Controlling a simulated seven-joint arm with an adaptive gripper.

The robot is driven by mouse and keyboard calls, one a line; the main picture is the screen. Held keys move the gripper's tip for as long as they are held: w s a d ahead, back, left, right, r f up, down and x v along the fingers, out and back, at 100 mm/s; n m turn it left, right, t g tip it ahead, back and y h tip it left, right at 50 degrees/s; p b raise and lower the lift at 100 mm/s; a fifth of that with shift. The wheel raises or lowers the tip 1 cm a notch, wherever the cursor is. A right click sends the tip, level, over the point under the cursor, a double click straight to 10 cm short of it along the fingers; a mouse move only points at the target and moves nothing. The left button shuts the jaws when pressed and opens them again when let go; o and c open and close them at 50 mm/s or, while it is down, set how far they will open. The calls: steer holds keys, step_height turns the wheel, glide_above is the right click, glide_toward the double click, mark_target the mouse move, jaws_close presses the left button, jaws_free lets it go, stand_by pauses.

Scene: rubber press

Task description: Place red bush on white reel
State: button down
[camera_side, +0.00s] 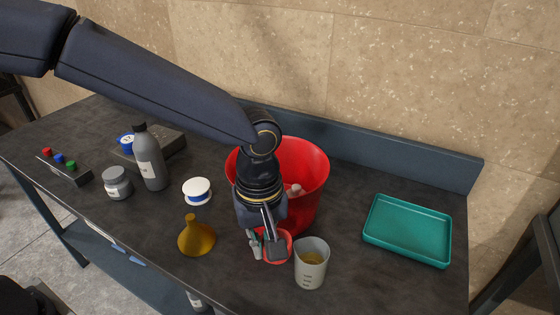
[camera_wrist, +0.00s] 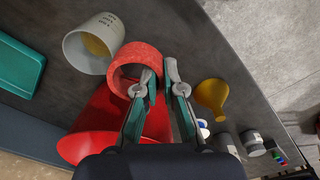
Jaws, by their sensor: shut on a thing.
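The red bush (camera_wrist: 135,51) is a short, thick red ring. My gripper (camera_wrist: 160,76) is shut on its wall, with one finger inside the ring and the other outside. In the side view my gripper (camera_side: 266,244) and the bush (camera_side: 288,238) are in front of the red bucket and just left of the beaker; the fingers hide part of the ring. The white reel (camera_side: 197,186), a white spool with a blue band, stands on the table left of my gripper. It shows partly behind a finger in the wrist view (camera_wrist: 203,124).
A beaker (camera_side: 311,270) with yellowish contents stands close beside the bush. The red bucket (camera_side: 305,190) is behind my gripper. A yellow funnel (camera_side: 196,238) stands in front of the reel. A grey bottle (camera_side: 149,160) and jar (camera_side: 116,184) are further left; a teal tray (camera_side: 408,230) is right.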

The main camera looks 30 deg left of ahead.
steer(key=s+a+r+n, duration=0.15)
steer(key=a+n, duration=0.45)
steer(key=a, duration=0.8)
steer(key=a+r+n, duration=0.3)
steer(key=a+n, duration=0.3)
steer(key=a, duration=0.8)
glide_above(193, 192)
steer(key=shift+n, duration=0.3)
steer(key=f, duration=0.9)
steer(key=shift+s, duration=0.3)
steer(key=shift+w+a+f, duration=0.1)
steer(key=shift+w+f, duration=0.25)
steer(key=shift+f, duration=1.6)
